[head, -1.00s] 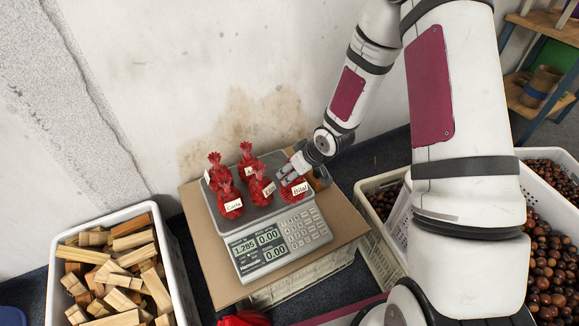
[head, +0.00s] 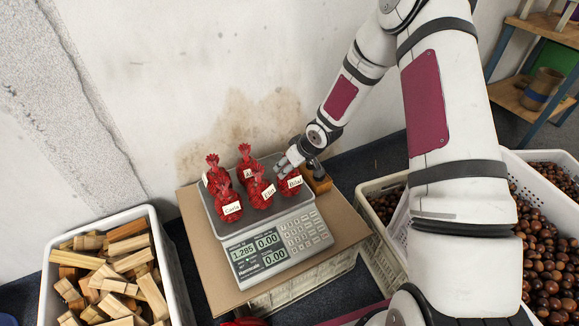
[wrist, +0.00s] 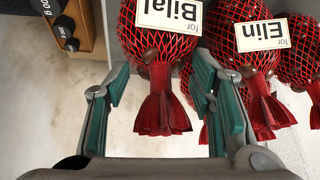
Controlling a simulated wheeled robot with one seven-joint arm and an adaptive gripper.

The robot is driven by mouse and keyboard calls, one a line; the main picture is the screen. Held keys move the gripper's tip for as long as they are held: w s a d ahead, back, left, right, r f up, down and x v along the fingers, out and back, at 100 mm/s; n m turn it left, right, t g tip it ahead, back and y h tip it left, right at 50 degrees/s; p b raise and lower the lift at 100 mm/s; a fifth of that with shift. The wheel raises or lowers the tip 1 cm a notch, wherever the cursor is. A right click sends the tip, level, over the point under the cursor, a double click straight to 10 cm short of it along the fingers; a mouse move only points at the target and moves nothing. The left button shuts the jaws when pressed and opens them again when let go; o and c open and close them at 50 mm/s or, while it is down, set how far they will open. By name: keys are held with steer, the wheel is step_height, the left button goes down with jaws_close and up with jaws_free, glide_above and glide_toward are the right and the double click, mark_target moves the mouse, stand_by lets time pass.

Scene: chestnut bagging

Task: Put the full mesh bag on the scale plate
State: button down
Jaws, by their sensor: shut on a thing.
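The full red mesh bag labelled Bilal (head: 288,187) is at the right side of the scale plate (head: 262,222). My gripper (head: 287,168) is shut on it from behind. In the wrist view, the fingers lie on either side of the Bilal bag (wrist: 158,55), with its gathered tail between them. Whether the bag's underside touches the plate cannot be told. Several similar red bags stand on the plate to its left, including the Elin bag (head: 260,194) close beside it and the Carla bag (head: 228,204) at front left.
The scale's display (head: 262,250) is lit in front of the plate. A wooden block with black weights (head: 319,180) stands right of the plate. A crate of wood pieces (head: 150,215) is at left; chestnut crates (head: 513,165) are at right. The wall is close behind.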

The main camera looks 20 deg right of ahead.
steer(key=shift+f, duration=0.15)
steer(key=c, duration=0.7)
jaws_free()
steer(key=shift+r, duration=0.25)
steer(key=p+v, duration=0.4)
steer(key=v, duration=0.8)
steer(key=shift+s, duration=0.1)
